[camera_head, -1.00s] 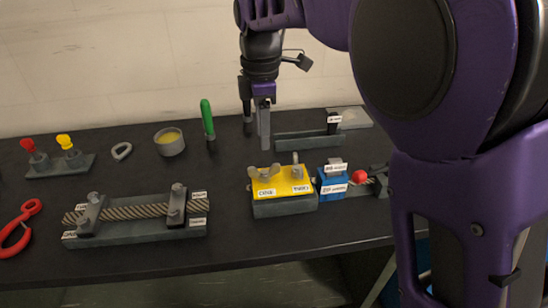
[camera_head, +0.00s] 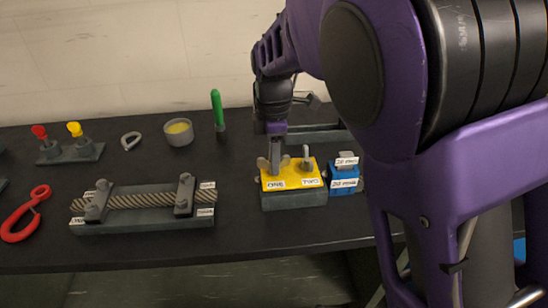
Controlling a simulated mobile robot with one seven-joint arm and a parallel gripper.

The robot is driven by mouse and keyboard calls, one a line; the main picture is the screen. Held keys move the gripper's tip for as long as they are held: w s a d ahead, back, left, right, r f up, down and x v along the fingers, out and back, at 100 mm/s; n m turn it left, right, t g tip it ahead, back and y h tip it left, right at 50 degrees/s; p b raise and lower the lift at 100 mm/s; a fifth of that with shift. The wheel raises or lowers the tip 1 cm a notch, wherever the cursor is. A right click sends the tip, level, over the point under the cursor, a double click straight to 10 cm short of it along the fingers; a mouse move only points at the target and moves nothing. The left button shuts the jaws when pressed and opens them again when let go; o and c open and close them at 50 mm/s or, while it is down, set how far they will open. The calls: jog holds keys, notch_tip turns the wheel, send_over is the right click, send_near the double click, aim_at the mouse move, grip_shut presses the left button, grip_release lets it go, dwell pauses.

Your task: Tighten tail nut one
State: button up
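A yellow plate (camera_head: 268,186) sits on a grey block right of the table's middle, with labels that appear to read ONE and TWO. A grey wing nut (camera_head: 263,166) stands on its left half by the ONE label. A second upright nut (camera_head: 306,160) stands by the TWO label. My gripper (camera_head: 276,160) points down at the ONE nut, its finger tip at or just behind it. The fingers overlap in this view, so I cannot tell whether they touch or grip the nut.
A blue block (camera_head: 344,182) with white labels stands close to the right of the yellow plate. A grey rail (camera_head: 312,136) lies behind. A clamped rope fixture (camera_head: 150,224), red tool (camera_head: 20,222), cup (camera_head: 178,132) and green-handled tool (camera_head: 217,108) are to the left.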

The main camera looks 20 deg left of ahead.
grip_shut()
jog(key=shift+m+p, duration=0.3)
jog(key=shift+m, duration=0.1)
jog(key=shift+o, duration=1.3)
grip_release()
jog(key=shift+r, duration=0.1)
notch_tip(320, 180, up, 17)
jog(key=p, duration=0.2)
jog(key=shift+r+p, duration=0.15)
jog(key=shift+p, duration=0.2)
